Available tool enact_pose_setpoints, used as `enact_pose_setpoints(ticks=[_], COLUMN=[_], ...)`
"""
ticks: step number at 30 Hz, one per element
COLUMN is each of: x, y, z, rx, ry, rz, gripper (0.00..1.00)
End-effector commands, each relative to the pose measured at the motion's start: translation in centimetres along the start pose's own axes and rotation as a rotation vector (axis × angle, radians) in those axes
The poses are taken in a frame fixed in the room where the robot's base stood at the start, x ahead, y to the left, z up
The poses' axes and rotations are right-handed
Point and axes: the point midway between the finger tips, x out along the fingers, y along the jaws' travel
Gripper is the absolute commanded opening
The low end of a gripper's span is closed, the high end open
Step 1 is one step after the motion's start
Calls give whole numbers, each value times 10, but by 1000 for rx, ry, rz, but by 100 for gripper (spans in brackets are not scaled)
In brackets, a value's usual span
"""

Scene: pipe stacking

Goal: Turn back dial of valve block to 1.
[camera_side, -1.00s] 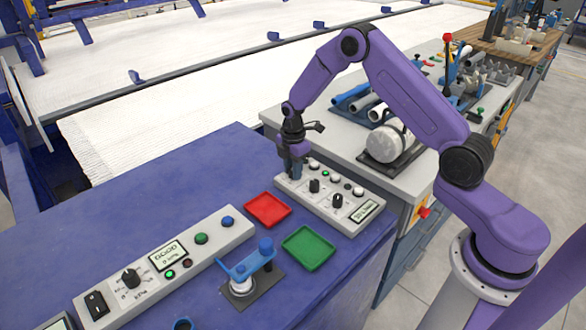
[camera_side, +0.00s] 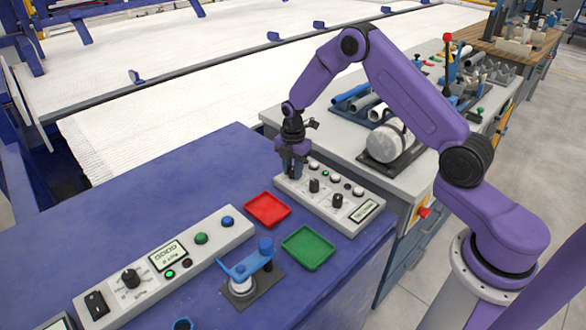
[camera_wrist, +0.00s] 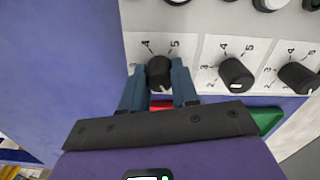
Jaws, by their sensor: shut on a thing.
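The valve block (camera_side: 325,199) is a light grey panel with black dials, buttons and a small display, on the blue bench. My gripper (camera_side: 293,172) is over its far left end. In the wrist view, my gripper's fingers (camera_wrist: 159,88) are shut on the back dial (camera_wrist: 160,72), a black knob, one finger on each side. The scale marks 3, 4 and 5 show around it; its pointer and lower numbers are hard to make out. In the side view my gripper hides this dial. The middle dial (camera_side: 314,186) and front dial (camera_side: 337,201) are untouched.
A red tray (camera_side: 267,209) and a green tray (camera_side: 308,248) lie left of the block. A longer control panel (camera_side: 200,259) and a blue-handled fixture (camera_side: 248,267) stand at the front left. A grey workbench with pipes is behind the block.

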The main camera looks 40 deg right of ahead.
Motion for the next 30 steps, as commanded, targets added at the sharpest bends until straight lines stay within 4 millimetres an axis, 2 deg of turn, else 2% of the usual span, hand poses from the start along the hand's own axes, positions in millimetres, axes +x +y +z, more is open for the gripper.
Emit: enact_pose_setpoints(ticks=[1,2,4,13,17,20,30], x=[-1,-1,-1,-1,-8,-22,-94], y=[1,1,1,0,1,1,1], z=[0,0,0,0,0,0,0], rx=[-4,-4,-4,-1,-1,-1,-1], ry=[-1,-1,-1,-1,-1,-1,-2], rz=[3,3,3,1,3,4,6], gripper=[0,32,55,55,55,55,55])
